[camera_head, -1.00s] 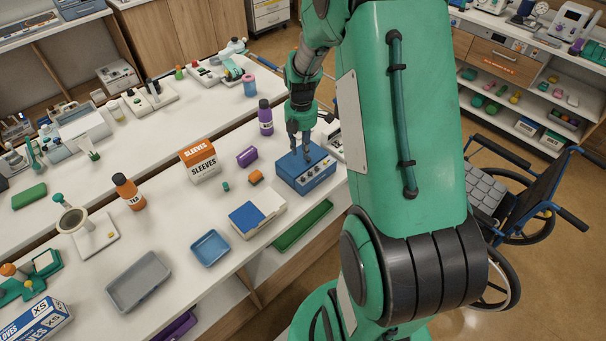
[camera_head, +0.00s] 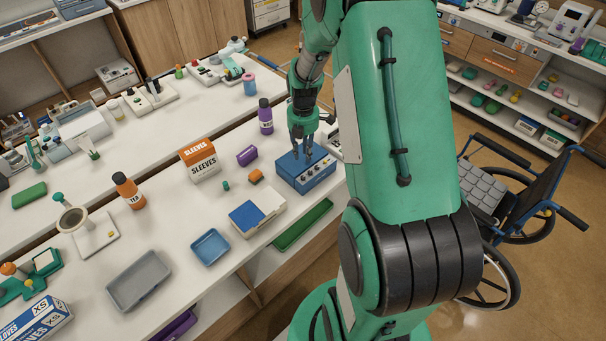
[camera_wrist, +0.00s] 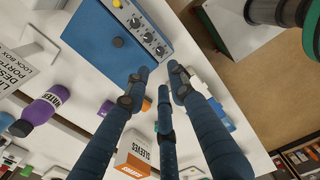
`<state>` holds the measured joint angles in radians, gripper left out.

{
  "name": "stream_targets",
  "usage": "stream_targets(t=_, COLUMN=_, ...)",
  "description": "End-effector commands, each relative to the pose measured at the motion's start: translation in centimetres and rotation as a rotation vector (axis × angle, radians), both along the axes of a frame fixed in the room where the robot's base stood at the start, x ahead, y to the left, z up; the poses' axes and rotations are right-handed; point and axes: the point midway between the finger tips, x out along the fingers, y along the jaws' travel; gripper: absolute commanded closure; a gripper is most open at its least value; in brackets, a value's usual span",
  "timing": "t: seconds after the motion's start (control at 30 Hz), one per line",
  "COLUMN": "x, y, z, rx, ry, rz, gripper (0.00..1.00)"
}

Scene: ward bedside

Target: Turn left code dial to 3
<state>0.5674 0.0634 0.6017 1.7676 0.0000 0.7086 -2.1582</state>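The blue code box (camera_head: 291,178) stands near the front edge of the counter, with a row of small dials on its pale front panel (camera_head: 319,177). In the wrist view the blue box (camera_wrist: 96,43) is at the top, and three dials (camera_wrist: 148,38) show on its panel. Their settings are too small to read. My gripper (camera_head: 302,147) is over the box in the head view. In the wrist view my gripper (camera_wrist: 158,76) has its fingers spread, with nothing between the tips, which are just beside the dial panel. Contact with a dial cannot be told.
A purple bottle (camera_head: 265,117), a purple block (camera_head: 247,156) and an orange sleeves box (camera_head: 199,161) stand left of the code box. A blue-and-white case (camera_head: 258,212) lies to its lower left. A green tray (camera_head: 302,226) is below the counter edge. A wheelchair (camera_head: 512,195) stands at right.

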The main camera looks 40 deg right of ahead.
Motion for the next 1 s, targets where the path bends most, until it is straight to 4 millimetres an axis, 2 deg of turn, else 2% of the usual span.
stream_targets(t=0.6, x=-0.1, y=0.1, z=-9.5, rx=0.002, ry=0.002, rz=0.0, gripper=0.76)
stream_targets(t=0.8, x=0.0, y=0.0, z=-11.3, rx=0.001, ry=0.001, rz=0.0, gripper=0.76)
stream_targets(t=1.0, x=0.0, y=0.0, z=-11.9, rx=0.0, ry=0.0, rz=0.0, gripper=0.76)
